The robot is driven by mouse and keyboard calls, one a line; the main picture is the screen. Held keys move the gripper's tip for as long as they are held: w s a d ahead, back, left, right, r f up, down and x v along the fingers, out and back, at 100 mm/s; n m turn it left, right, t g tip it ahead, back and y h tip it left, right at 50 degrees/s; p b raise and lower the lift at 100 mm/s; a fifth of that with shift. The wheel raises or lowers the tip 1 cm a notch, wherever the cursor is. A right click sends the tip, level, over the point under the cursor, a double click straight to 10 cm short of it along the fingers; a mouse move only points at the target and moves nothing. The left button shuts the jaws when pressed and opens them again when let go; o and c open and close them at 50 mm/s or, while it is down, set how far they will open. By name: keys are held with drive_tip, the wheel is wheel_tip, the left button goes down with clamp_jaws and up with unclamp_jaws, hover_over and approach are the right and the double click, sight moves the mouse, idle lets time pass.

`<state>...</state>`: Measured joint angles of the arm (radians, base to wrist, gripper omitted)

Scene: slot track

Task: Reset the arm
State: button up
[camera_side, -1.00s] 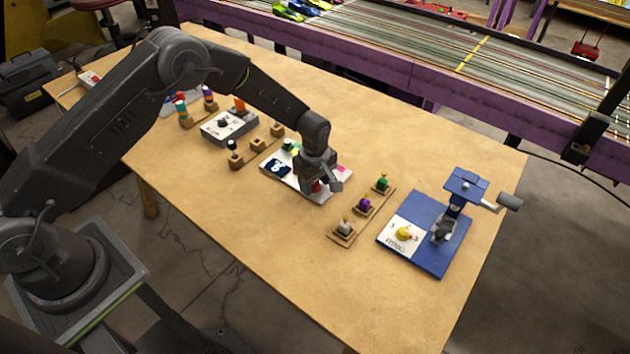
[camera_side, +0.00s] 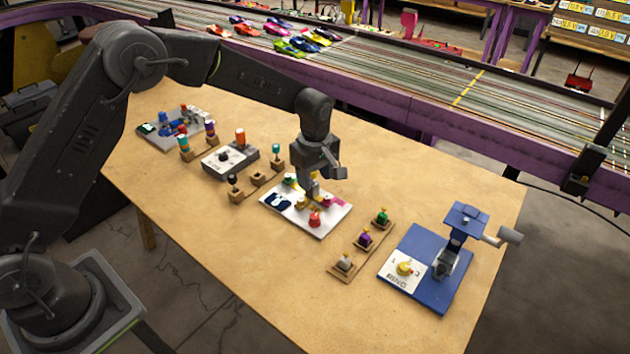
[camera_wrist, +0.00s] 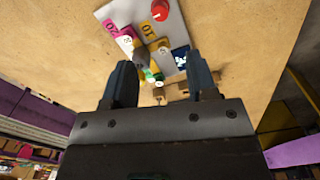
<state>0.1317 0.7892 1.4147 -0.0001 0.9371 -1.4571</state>
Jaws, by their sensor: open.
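My gripper (camera_side: 313,183) hangs above the white board (camera_side: 336,222) in the middle of the table, in the side view. In the wrist view my gripper (camera_wrist: 165,85) has its two dark fingers spread apart, with nothing held between them. The board carries a red knob (camera_side: 315,219), a pink patch, a dark blue patch and several small coloured pieces. In the wrist view the red knob (camera_wrist: 160,10) and the pink label (camera_wrist: 111,27) show beyond the fingers. My gripper hides part of the board in the side view.
A blue stand (camera_side: 425,262) with a press-like post is at the right. A wooden strip with three coloured pegs (camera_side: 364,240) lies beside the board. A grey box (camera_side: 230,160) and another wooden strip (camera_side: 258,178) are left of it. The table's front (camera_side: 250,270) is clear.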

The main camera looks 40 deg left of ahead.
drive_tip(key=s+a+r+m+t, duration=0.1)
drive_tip(key=s+a+r+m, duration=0.15)
drive_tip(key=s+r, duration=0.5)
drive_tip(key=s+a+r+m+t, duration=0.2)
drive_tip(key=s+r+m, duration=0.25)
drive_tip(key=r, duration=0.55)
drive_tip(key=s+a+r+m+t, duration=0.1)
drive_tip(key=s+m, duration=0.3)
drive_tip(key=s, duration=0.5)
drive_tip(key=s+a+r+m+t, duration=0.1)
drive_tip(key=s+m, duration=0.3)
drive_tip(key=s, duration=0.5)
drive_tip(key=shift+s+a+r+t, duration=0.15)
drive_tip(key=shift+s+r+t, duration=0.15)
drive_tip(key=shift+s+r, duration=0.15)
